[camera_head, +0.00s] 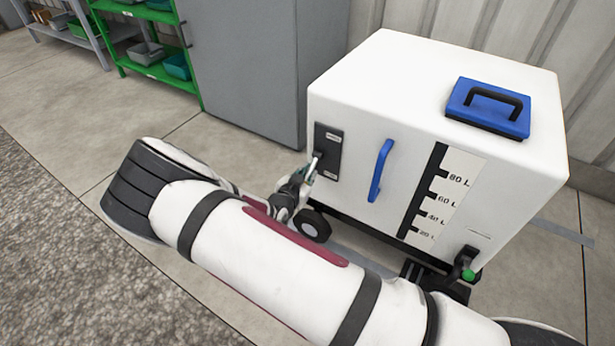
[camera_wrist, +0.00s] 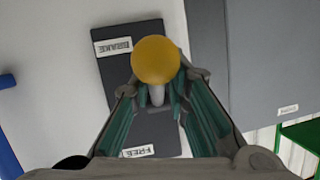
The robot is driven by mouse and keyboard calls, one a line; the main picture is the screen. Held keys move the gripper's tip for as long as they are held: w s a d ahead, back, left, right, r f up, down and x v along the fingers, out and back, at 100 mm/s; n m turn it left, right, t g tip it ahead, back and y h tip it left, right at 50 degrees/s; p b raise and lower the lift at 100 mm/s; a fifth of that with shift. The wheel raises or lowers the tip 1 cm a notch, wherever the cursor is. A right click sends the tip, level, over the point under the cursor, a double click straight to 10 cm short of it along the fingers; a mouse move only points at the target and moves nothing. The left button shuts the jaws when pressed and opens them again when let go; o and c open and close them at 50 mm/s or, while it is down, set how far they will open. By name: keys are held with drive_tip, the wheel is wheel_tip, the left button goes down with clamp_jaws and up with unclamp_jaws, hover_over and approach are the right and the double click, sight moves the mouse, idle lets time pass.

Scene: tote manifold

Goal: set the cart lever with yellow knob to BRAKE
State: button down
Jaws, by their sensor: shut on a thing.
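The cart lever with the yellow knob (camera_wrist: 155,60) stands out from a dark plate (camera_head: 327,152) on the white cart's (camera_head: 370,100) face. In the wrist view the plate bears an upside-down BRAKE label (camera_wrist: 113,46) at the top and a FREE label (camera_wrist: 138,152) at the bottom. The knob appears nearer the BRAKE label, though it juts toward the camera. My gripper (camera_wrist: 170,86) is shut on the lever, its fingers on either side of the pale stem just below the knob. In the head view my gripper (camera_head: 306,178) is at the plate, and the knob cannot be made out.
A blue handle (camera_head: 380,170) is right of the plate, with a level scale (camera_head: 440,195) beyond. A green-knobbed fitting (camera_head: 467,268) is at the cart's lower right. A blue lid (camera_head: 488,108) tops the cart. A grey cabinet (camera_head: 245,70) and green shelf (camera_head: 150,70) stand behind left.

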drive_tip(key=shift+a+f, duration=0.15)
drive_tip(key=shift+a, duration=0.05)
drive_tip(key=c, duration=1.6)
unclamp_jaws()
drive_tip(key=shift+c, duration=0.2)
drive_tip(key=shift+d, duration=0.1)
drive_tip(key=v, duration=1.2)
drive_tip(key=shift+w, duration=0.1)
